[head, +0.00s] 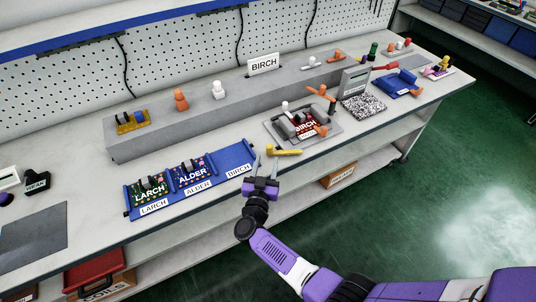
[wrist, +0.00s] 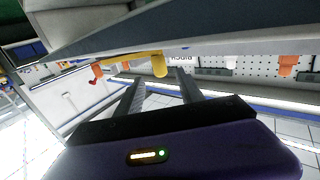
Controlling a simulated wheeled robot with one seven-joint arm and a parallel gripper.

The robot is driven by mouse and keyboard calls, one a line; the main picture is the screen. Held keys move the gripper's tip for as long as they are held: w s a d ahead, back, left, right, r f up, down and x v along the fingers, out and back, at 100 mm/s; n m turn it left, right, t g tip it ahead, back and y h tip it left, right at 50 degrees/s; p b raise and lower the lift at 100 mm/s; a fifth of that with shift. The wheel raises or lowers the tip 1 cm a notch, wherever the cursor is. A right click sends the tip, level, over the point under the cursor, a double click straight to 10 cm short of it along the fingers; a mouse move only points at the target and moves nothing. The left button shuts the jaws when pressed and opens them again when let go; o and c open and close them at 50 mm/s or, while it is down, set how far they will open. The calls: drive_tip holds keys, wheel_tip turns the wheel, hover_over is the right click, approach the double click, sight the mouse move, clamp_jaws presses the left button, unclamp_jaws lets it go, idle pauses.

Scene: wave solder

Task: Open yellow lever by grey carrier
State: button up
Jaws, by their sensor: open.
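The yellow lever (head: 286,152) lies along the front edge of the grey carrier (head: 272,128), its knobbed end to the left. The carrier holds a red board marked BIRCH (head: 304,125), with orange levers (head: 321,130) at its right. My gripper (head: 267,160) is open and empty at the bench's front edge, just in front of the knob. In the wrist view the yellow lever (wrist: 159,66) shows its knob between and just beyond my two fingertips (wrist: 158,77). I cannot tell whether a finger touches it.
A blue tray (head: 236,157) with boards marked LARCH (head: 150,190) and ALDER (head: 192,174) lies to the left. Behind runs a grey raised ledge (head: 200,110) with orange and white pieces. A grey upright box (head: 354,82) and a speckled pad (head: 364,106) stand right of the carrier.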

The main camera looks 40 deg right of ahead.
drive_tip(key=shift+s+a, duration=0.2)
drive_tip(key=shift+a, duration=0.05)
drive_tip(key=c, duration=0.4)
drive_tip(key=shift+s+d+t+b, duration=0.1)
drive_tip(key=shift+d+t+b, duration=0.2)
drive_tip(key=shift+b, duration=0.2)
drive_tip(key=c, duration=0.4)
drive_tip(key=shift+s+d+n+t+b, duration=0.2)
drive_tip(key=shift+d+n+t+b, duration=0.1)
drive_tip(key=shift+t+b, duration=0.35)
clamp_jaws()
drive_tip(key=s+n+t+y+b, duration=0.3)
drive_tip(key=s+t+y+b, duration=0.1)
drive_tip(key=t+b, duration=0.15)
drive_tip(key=n+g+y+b, duration=0.2)
drive_tip(key=y+b, duration=0.1)
drive_tip(key=b, duration=0.2)
approach(271, 150)
drive_tip(key=p+x, duration=0.2)
drive_tip(key=x, duration=0.4)
drive_tip(key=shift+w+d+f, duration=0.1)
drive_tip(key=shift+w, duration=0.3)
